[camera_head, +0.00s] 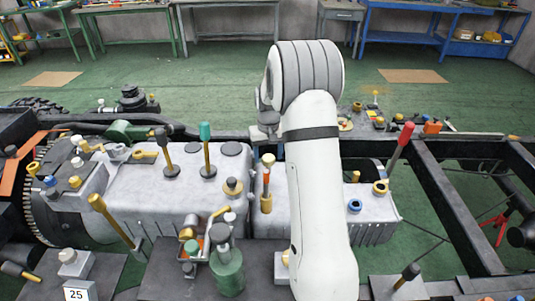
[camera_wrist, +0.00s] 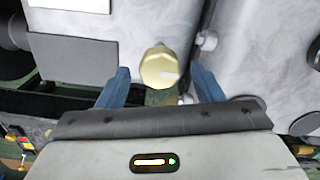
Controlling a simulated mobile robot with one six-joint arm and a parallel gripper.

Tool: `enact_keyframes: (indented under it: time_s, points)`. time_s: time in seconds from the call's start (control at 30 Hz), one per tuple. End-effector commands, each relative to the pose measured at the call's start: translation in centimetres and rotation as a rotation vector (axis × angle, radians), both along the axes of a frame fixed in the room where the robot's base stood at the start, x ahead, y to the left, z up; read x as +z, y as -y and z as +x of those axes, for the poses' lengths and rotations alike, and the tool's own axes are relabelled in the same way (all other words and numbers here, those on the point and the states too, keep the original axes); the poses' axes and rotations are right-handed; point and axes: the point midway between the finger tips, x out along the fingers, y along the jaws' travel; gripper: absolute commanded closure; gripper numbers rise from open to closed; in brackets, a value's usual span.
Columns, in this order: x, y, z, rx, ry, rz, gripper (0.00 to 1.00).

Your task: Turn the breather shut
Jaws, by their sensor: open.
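My gripper (camera_wrist: 160,72) is open in the wrist view, with its two blue fingers apart. A round brass-coloured knob (camera_wrist: 160,66), which may be the breather, shows between the fingers; I cannot tell how far below them it is. In the head view my white arm reaches over the grey housing (camera_head: 140,195), and only grey parts near my wrist show; the fingers cannot be made out. A cream-topped fitting (camera_head: 268,159) stands just below there and may be the same knob. Whether the breather is turned open or shut cannot be told.
Upright levers with a teal knob (camera_head: 206,133), a dark knob (camera_head: 162,137) and a red grip (camera_head: 402,137) rise from the chassis. A green bottle (camera_head: 228,270) stands in front. A brass ring fitting (camera_head: 380,187) and a blue one (camera_head: 354,206) sit right of my arm.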

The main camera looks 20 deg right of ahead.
Motion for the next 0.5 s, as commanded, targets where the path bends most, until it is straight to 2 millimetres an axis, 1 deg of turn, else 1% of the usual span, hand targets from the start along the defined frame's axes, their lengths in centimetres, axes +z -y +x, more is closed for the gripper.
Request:
enact_keyframes:
  time_s: [0.17,0.27,0.37,0.5]
  points:
    - [-0.1,0.0,-0.1,0.000,-0.002,0.000,0.40]
    - [0.3,0.0,0.0,0.000,-0.001,0.000,0.40]
    - [1.5,0.0,0.0,0.000,0.000,0.000,0.40]
    - [4.0,0.0,0.1,0.000,0.001,0.000,0.40]
